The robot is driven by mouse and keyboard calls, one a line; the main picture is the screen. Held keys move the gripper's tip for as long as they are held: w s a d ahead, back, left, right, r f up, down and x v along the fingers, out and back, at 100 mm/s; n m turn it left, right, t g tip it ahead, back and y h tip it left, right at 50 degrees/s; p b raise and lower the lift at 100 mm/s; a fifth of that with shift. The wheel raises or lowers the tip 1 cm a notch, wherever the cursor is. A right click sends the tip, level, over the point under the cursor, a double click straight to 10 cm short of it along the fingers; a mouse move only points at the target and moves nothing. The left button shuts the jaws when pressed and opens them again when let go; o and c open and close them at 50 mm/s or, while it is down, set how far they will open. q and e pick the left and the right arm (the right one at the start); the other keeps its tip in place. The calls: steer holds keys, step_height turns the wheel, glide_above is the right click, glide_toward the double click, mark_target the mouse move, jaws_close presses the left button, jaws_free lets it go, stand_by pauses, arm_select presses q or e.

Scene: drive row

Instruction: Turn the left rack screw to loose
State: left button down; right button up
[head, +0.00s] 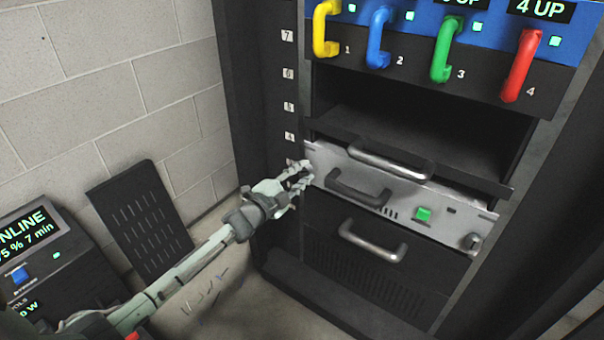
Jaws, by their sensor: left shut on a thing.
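A grey rack unit (450,199) sits in the dark rack (290,255), below an empty bay. My left gripper (306,174) reaches in from the left and is shut at the left end of the unit's front, on the left rack screw. The fingers hide the screw, so its turn position cannot be seen. The right rack screw (471,242) shows as a round knob at the unit's lower right end. A dark handle (358,190) is on the unit's front just right of my gripper. My right gripper is not in view.
A row of colored handles, yellow (321,30), blue (376,38), green (446,50) and red (519,66), is above. A slotted dark panel (140,220) leans at the wall. A console (45,260) stands lower left.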

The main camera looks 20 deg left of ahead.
arm_select(q)
steer(key=c, duration=1.2)
jaws_free()
steer(key=shift+s, duration=0.1)
steer(key=shift+s+a, duration=0.1)
steer(key=shift+s, duration=0.3)
steer(key=v, duration=1.1)
